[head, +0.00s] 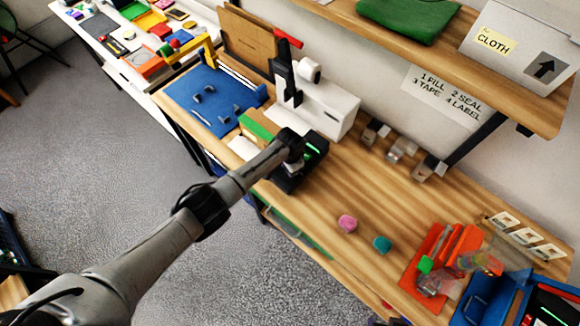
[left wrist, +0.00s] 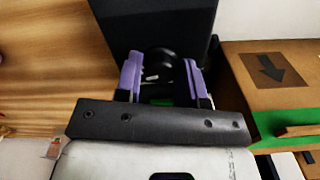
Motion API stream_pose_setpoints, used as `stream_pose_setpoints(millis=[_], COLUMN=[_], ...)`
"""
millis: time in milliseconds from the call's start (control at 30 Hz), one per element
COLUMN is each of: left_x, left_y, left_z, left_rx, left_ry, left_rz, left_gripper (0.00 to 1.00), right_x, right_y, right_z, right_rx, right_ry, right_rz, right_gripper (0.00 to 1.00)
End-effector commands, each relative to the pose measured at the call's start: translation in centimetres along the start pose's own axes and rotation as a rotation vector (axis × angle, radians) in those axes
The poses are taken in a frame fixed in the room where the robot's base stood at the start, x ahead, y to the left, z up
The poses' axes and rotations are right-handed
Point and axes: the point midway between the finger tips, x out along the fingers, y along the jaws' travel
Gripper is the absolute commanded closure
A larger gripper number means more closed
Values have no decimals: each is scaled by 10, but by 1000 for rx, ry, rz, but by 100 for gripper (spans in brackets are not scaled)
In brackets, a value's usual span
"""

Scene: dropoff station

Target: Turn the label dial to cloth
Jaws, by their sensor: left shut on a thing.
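My left gripper (left wrist: 161,84) has its two purple fingertips on either side of a round black dial (left wrist: 160,62) in the left wrist view, and it is shut on the dial. A small white mark shows on the dial; I cannot read which setting it points to. The dial sits at a black label device (left wrist: 150,22). In the head view this device (head: 314,143) shows a small green light, and my left arm reaches to it and hides the dial. A sign reading CLOTH (head: 494,41) is on a white bin on the shelf. My right gripper is not in view.
A white machine with a red lever (head: 328,108) stands behind the device. A cardboard box with green tape (head: 258,124) is close on its left, beside a blue board (head: 210,98). Pink (head: 347,223) and teal (head: 382,244) pieces lie on the otherwise clear middle of the bench.

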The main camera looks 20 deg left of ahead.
Motion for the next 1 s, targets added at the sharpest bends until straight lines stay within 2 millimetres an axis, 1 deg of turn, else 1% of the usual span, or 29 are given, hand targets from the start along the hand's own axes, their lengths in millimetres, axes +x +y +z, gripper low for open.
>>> stream_pose_setpoints(millis=[200, 233, 467, 500, 767, 867, 1000], left_x=[0, 0, 0, 0, -2, -12, -35], left_y=[0, 0, 0, 0, 0, 0, 0], left_z=[0, 0, 0, 0, 0, 0, 0], left_rx=[2, 2, 1, 1, 0, 1, 1], left_ry=[0, 0, -1, -1, 0, 2, 2], left_rz=[0, 0, 0, 0, 0, 0, -1], left_gripper=[87, 62, 40, 39, 39, 39, 39], right_x=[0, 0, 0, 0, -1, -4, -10], right_y=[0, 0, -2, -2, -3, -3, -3], right_z=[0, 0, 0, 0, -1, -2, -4], right_rx=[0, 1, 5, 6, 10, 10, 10], right_ry=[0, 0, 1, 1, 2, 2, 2], right_rz=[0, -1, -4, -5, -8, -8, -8], right_gripper=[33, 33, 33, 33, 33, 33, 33])
